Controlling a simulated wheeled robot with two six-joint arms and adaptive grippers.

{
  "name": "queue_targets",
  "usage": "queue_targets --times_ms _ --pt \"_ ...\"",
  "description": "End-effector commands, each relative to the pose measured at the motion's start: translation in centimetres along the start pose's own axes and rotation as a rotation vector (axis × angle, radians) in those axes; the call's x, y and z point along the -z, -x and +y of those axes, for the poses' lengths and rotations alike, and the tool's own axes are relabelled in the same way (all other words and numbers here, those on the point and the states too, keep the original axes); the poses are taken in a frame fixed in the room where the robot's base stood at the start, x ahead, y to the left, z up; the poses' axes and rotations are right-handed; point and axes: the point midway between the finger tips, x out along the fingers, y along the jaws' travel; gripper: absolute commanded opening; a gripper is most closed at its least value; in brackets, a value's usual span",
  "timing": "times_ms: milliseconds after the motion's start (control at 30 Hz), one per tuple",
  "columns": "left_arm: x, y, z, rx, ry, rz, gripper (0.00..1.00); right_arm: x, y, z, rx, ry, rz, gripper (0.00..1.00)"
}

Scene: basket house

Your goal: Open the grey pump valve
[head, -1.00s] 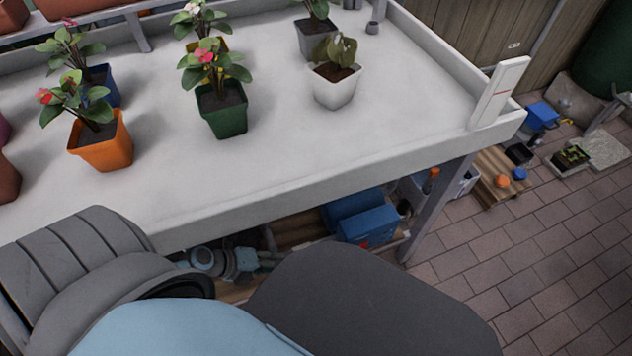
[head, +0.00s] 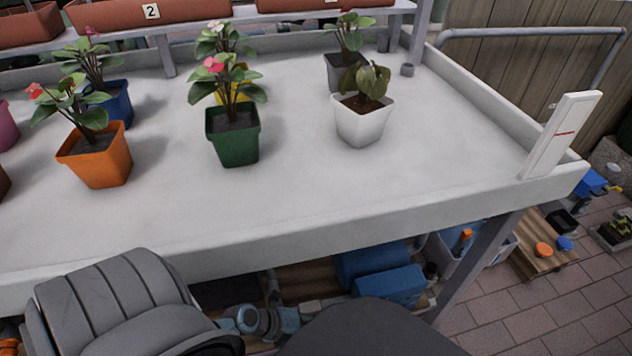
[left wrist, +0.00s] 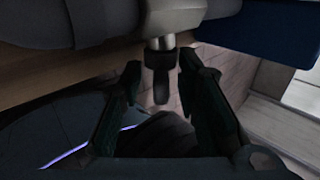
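In the left wrist view, a pale grey metal fitting (left wrist: 172,18) comes down from the top, with a short dark lever-like piece (left wrist: 160,80) hanging below it; this may be the pump valve. My left gripper (left wrist: 163,80) is open, with a dark finger on each side of the lever. I cannot tell whether either finger touches it. In the head view, blue-grey pump-like parts (head: 262,320) show under the table, partly hidden by my arm. The left gripper is hidden in the head view. My right gripper is not in view.
A pale table (head: 300,190) with potted plants stands above the pump area. Blue boxes (head: 388,284) lie beneath it, beside the table leg (head: 480,265). A blue surface (left wrist: 275,35) is close at the upper right of the wrist view.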

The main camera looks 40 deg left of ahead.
Motion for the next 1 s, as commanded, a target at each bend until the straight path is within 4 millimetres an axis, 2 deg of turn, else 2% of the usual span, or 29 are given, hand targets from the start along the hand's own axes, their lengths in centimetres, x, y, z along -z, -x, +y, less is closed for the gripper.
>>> queue_targets --times_ms 333,533,833,1000 --pt "0.1 -0.35 -0.1 0.001 -0.002 0.002 0.3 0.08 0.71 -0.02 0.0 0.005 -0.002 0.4" --pt "0.1 -0.3 -0.02 0.0 -0.001 0.002 0.0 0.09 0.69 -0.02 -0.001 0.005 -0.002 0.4" --pt "0.17 -0.22 0.31 0.005 0.002 0.004 0.0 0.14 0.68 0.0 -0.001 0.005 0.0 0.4" --pt "0.43 -0.29 0.55 0.083 0.006 0.016 0.0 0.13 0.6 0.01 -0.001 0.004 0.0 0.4"
